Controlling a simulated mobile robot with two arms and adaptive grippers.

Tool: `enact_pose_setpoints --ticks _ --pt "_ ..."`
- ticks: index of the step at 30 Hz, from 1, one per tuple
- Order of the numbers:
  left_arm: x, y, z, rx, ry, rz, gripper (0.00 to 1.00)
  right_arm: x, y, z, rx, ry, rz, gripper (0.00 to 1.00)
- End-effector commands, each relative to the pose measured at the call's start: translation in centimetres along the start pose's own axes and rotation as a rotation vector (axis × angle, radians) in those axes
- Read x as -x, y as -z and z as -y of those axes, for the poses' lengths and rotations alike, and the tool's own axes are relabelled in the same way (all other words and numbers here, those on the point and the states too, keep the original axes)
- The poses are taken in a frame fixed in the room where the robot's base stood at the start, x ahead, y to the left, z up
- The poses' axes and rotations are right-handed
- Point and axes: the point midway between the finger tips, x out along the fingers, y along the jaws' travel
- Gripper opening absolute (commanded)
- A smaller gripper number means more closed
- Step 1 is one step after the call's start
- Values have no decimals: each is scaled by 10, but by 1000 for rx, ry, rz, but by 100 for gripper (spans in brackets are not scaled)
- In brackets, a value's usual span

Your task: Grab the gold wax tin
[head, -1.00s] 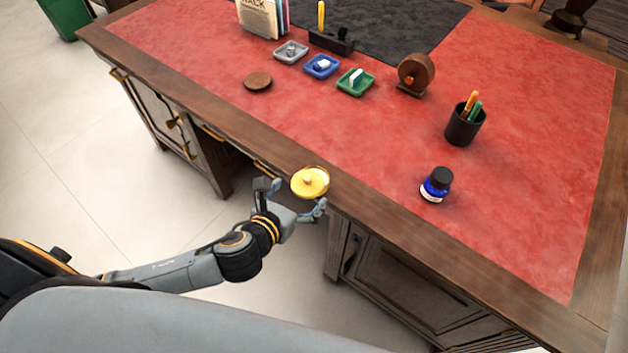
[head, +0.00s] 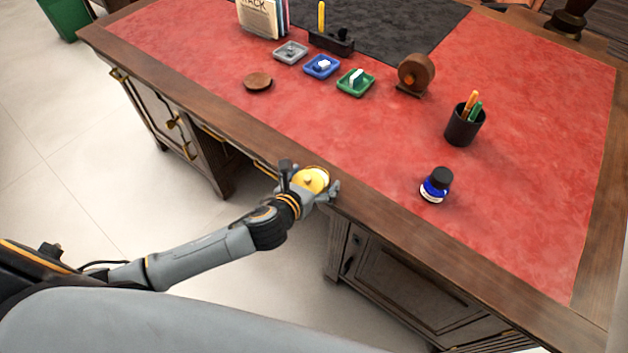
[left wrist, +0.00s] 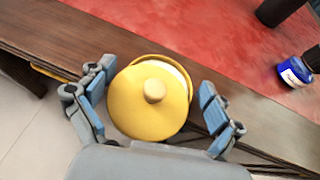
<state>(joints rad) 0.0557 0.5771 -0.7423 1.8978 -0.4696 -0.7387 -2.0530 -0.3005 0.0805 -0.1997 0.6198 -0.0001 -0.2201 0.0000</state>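The gold wax tin (head: 312,179) is round and yellow-gold with a small knob on its lid. It sits at the front edge of the desk, on the wooden border. In the left wrist view the tin (left wrist: 148,103) lies between the two fingers of my left gripper (left wrist: 153,105). The left gripper (head: 311,182) is open around the tin, with a visible gap at the right finger and a smaller one at the left finger. The lid looks slightly off centre, with a pale rim showing behind it. My right gripper is not in view.
A blue ink bottle (head: 436,185) and a black pen cup (head: 464,127) stand to the right. A brown round coaster (head: 257,82), small trays (head: 355,83) and a wooden tape-like holder (head: 415,75) are farther back. The red leather (head: 350,140) behind the tin is clear.

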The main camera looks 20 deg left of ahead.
Motion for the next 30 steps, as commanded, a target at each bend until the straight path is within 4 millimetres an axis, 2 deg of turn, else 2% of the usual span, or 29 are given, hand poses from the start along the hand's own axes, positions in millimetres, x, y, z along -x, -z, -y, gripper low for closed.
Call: enact_pose_setpoints --ticks 1,7,21,30 --pt "0 0 0 0 0 0 75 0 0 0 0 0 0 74" --pt "0 0 0 0 0 0 35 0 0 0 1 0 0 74" --pt "1 -2 0 0 0 0 34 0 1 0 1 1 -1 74" --pt "10 -23 0 0 0 4 34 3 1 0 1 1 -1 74"
